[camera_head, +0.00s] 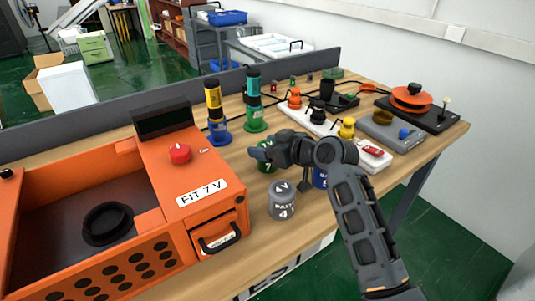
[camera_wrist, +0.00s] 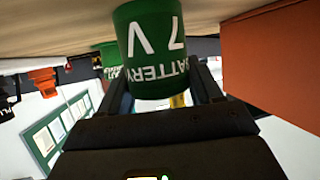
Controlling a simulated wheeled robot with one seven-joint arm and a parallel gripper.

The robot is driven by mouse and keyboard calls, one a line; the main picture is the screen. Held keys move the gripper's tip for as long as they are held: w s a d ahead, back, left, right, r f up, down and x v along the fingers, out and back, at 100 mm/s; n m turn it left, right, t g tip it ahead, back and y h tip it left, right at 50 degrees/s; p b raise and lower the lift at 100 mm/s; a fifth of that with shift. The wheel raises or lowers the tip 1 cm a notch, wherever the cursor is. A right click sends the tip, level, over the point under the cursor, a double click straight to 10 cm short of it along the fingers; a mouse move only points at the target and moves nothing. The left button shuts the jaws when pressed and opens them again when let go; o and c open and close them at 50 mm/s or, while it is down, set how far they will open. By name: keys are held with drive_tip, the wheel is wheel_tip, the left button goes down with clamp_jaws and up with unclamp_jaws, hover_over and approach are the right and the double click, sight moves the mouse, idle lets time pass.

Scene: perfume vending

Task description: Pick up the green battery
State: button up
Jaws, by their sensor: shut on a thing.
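The green battery (camera_head: 267,168) is a short cylinder marked 7 on the wooden table, just right of the orange box. In the wrist view it also shows large and close (camera_wrist: 150,45), upside down, with "BATTERY 7 V" in white. My gripper (camera_head: 260,152) reaches over it from the right and partly hides it in the head view. In the wrist view the two dark fingers stand on either side of the battery, shut on it. I cannot tell whether its base touches the table.
The orange box (camera_head: 165,165) labelled "FIT 7 V" stands close on the left. A grey battery (camera_head: 283,208) marked 4 stands nearer the front, and a blue one (camera_head: 320,178) is partly behind my arm. Green-blue (camera_head: 254,110) and yellow-blue (camera_head: 215,110) towers stand behind.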

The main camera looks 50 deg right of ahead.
sight(268, 143)
drive_tip(key=shift+r, duration=0.2)
drive_tip(key=shift+r, duration=0.65)
wheel_tip(268, 143, up, 3)
drive_tip(key=shift+d, duration=0.15)
drive_tip(key=s+d+r, duration=0.6)
drive_tip(key=s, duration=0.4)
drive_tip(key=shift+r+b, duration=0.2)
drive_tip(key=shift+b, duration=0.15)
